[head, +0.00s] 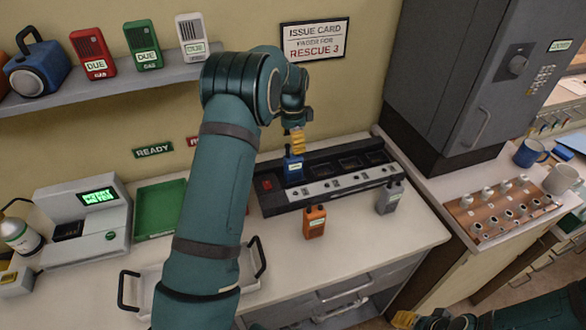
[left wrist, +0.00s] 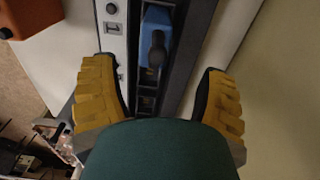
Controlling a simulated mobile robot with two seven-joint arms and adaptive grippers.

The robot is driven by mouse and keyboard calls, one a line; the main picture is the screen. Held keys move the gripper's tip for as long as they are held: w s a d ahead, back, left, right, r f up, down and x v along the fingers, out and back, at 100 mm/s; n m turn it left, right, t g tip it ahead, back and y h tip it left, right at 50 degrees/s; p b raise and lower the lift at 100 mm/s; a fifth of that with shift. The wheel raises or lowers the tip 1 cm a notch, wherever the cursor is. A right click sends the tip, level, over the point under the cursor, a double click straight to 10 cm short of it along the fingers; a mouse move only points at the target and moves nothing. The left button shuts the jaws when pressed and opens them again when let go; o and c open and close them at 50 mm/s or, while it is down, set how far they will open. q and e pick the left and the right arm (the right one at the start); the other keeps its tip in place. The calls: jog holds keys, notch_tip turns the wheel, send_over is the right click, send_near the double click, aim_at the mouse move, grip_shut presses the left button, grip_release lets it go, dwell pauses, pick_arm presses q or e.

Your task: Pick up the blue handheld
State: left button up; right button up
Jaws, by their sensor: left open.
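The blue handheld (head: 293,169) stands upright in the left end of a dark charging rack (head: 328,188) on the counter. In the left wrist view, the blue handheld (left wrist: 158,22) shows from above with its black antenna towards me. My left gripper (head: 297,141) is just above it, pointing down. In the left wrist view, the yellow fingers of my left gripper (left wrist: 160,88) are spread wide with nothing between the pads; the handheld lies ahead, between their lines. Yellow fingertips of my right gripper (head: 405,319) show at the bottom edge, partly cut off.
An orange handheld (head: 314,222) and a grey handheld (head: 390,198) stand in front of the rack. A green tray (head: 160,208), a white handled tray (head: 150,280) and a grey display machine (head: 85,224) are left. A tall grey cabinet (head: 450,75) stands right.

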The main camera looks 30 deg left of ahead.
aim_at(293, 156)
pick_arm(q)
jog(key=f, duration=0.5)
jog(key=shift+s+d+f+p, duration=0.2)
jog(key=shift+s+p, duration=0.15)
jog(key=shift+f, duration=0.4)
grip_shut()
